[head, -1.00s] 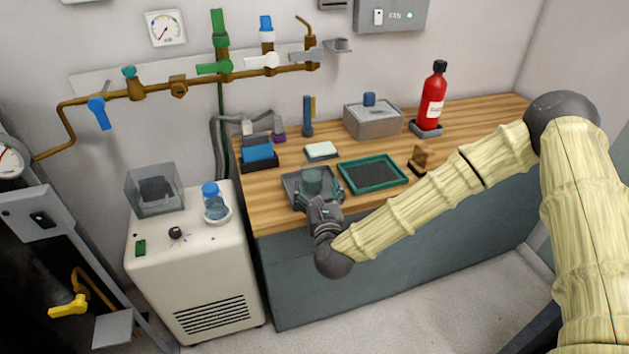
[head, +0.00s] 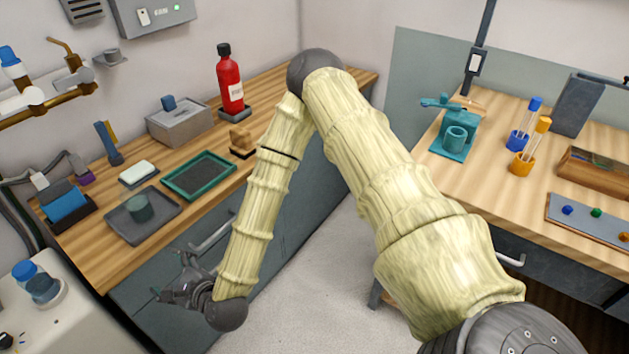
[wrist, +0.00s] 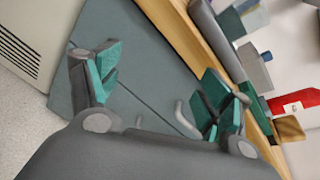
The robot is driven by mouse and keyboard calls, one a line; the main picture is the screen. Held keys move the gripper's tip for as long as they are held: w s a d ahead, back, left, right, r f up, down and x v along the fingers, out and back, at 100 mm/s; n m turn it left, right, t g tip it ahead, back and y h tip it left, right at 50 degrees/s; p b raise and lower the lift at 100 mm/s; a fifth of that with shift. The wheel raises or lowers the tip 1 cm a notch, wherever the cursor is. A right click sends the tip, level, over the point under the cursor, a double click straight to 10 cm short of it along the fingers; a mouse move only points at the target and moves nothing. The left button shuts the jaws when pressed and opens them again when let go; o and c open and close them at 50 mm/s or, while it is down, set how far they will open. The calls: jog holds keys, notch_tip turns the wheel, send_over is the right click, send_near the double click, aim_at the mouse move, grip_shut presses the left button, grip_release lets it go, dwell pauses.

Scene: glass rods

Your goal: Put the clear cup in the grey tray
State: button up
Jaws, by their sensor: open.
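The clear cup (head: 139,207), see-through with a grey-green tint, stands upright inside the grey tray (head: 165,211) on the wooden bench at the left of the head view. My gripper (head: 168,291) is in front of the bench's cabinet, lower than the bench top and apart from the cup and tray. The wrist view shows my gripper (wrist: 160,88) with its teal-padded fingers spread wide and nothing between them.
A green-rimmed tray (head: 166,184) lies beside the grey tray. A white block (head: 138,171), a grey box (head: 180,126) and a red bottle (head: 231,83) stand behind. Cabinet handles project near my gripper.

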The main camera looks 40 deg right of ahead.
jog(key=s+d+f+n+g+h, duration=0.1)
jog(key=s+d+f+n+g, duration=0.3)
jog(key=s+f+n, duration=0.4)
jog(key=s+d+f+n+g, duration=0.35)
jog(key=s+f+n, duration=0.35)
jog(key=s+f, duration=0.25)
jog(key=s+d+f+n+g+h, duration=0.3)
jog(key=s+d+n+g, duration=0.3)
jog(key=s+d+n, duration=0.4)
jog(key=s+d, duration=0.4)
jog(key=s, duration=0.2)
jog(key=shift+d+n+h, duration=0.3)
jog(key=shift+d+h, duration=0.1)
jog(key=shift+w, duration=0.1)
jog(key=shift+r+p, duration=0.95)
